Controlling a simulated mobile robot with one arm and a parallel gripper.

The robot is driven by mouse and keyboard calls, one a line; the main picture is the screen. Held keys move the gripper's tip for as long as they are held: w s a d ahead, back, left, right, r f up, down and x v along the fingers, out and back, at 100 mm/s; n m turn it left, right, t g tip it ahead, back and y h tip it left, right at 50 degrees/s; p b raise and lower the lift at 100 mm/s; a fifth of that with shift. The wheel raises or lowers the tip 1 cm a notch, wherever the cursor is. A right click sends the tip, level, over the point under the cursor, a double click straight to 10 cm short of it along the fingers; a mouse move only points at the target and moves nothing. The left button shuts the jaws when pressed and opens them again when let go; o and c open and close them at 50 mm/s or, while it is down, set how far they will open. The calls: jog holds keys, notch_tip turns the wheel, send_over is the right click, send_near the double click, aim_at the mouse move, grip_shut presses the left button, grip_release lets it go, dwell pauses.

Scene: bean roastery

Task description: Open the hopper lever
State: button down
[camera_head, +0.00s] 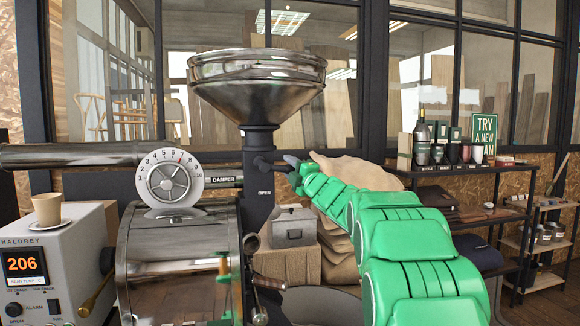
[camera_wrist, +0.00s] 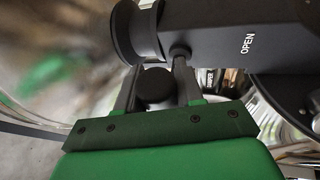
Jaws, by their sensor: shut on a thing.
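The steel hopper (camera_head: 257,75) is a wide funnel on top of the roaster. Its dark neck runs down to a black housing (camera_head: 258,190) marked OPEN. The hopper lever (camera_head: 268,163) sticks out to the right of this housing. My gripper (camera_head: 292,172) is at the lever's outer end, right of the housing. In the wrist view, my gripper (camera_wrist: 155,88) has its two dark fingers on either side of the lever's round black knob (camera_wrist: 155,87), shut on it. The OPEN marking shows on the dark housing (camera_wrist: 240,38) at the upper right.
The damper dial (camera_head: 170,180) and roaster drum (camera_head: 175,265) are left of the lever. A control box (camera_head: 45,265) reading 206 carries a cup (camera_head: 47,208). A grey metal box (camera_head: 293,226) stands behind, near sacks (camera_head: 338,245). A display shelf (camera_head: 470,172) is at the right.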

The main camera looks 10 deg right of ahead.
jog(key=shift+a+f+m+t+h, duration=0.1)
jog(key=shift+f+m+t+h, duration=0.45)
jog(key=shift+m, duration=0.45)
jog(key=a+f+m+t+h, duration=0.2)
jog(key=f+m+h, duration=0.3)
jog(key=m, duration=0.9)
jog(key=shift+a+f+t+h, duration=0.2)
jog(key=shift+a+t+h, duration=0.15)
jog(key=shift+a+h, duration=0.6)
jog(key=shift+d, duration=0.15)
jog(key=c, duration=0.8)
grip_release()
jog(key=shift+s, duration=0.15)
